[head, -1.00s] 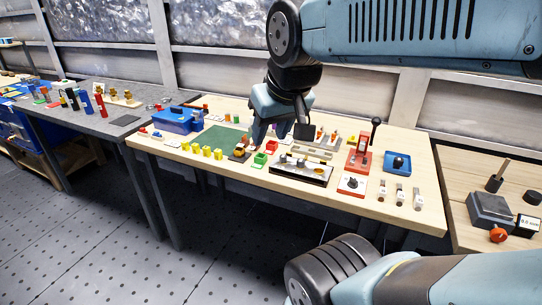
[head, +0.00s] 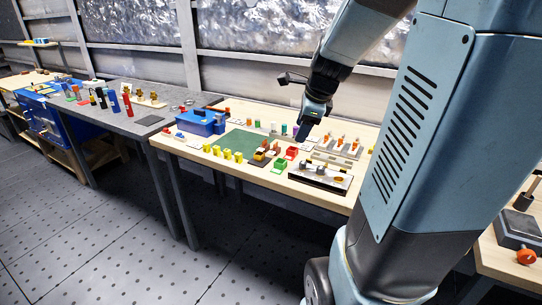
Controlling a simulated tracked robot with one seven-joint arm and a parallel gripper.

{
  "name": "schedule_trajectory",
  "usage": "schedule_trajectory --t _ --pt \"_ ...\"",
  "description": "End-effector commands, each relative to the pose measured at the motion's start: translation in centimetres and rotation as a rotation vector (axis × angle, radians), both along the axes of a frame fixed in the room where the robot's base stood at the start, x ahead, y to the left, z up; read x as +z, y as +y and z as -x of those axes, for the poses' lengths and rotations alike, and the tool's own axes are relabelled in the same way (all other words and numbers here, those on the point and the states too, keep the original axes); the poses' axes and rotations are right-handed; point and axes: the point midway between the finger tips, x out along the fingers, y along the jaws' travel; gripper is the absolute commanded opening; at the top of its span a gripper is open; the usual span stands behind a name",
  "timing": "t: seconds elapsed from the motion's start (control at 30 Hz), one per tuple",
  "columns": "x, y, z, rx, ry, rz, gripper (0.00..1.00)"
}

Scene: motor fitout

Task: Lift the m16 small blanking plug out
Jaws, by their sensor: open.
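My gripper (head: 303,132) hangs over the light wooden bench (head: 262,188), above the area between the green mat (head: 236,142) and the grey holders. I cannot see anything held in it, and the gap between its fingers is too small to make out. I cannot pick out the m16 small blanking plug with certainty among the small parts. A dark-fronted fixture (head: 322,178) with metal parts stands near the bench's front edge. Grey holders (head: 340,157) with orange-topped parts stand behind it. My arm hides the right part of the bench.
A blue toolbox (head: 200,122) stands at the bench's left. Several yellow blocks (head: 227,154) line the front left. A red block (head: 291,152) and a green block (head: 280,164) stand close under my gripper. A grey bench (head: 150,107) adjoins on the left.

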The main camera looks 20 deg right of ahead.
Motion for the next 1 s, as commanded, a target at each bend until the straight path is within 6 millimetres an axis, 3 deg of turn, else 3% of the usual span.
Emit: schedule_trajectory --t 0.2,0.4,0.57,1.0 --pt "-3.8 -5.5 -2.9 -0.536 0.054 -0.216 0.56" --pt "-5.9 -8.3 -3.8 -0.810 0.075 -0.320 0.56" --pt "-7.0 -8.8 -4.3 -0.870 0.080 -0.343 0.56" --pt "-13.0 -8.5 -6.7 -0.870 0.080 -0.343 0.56"
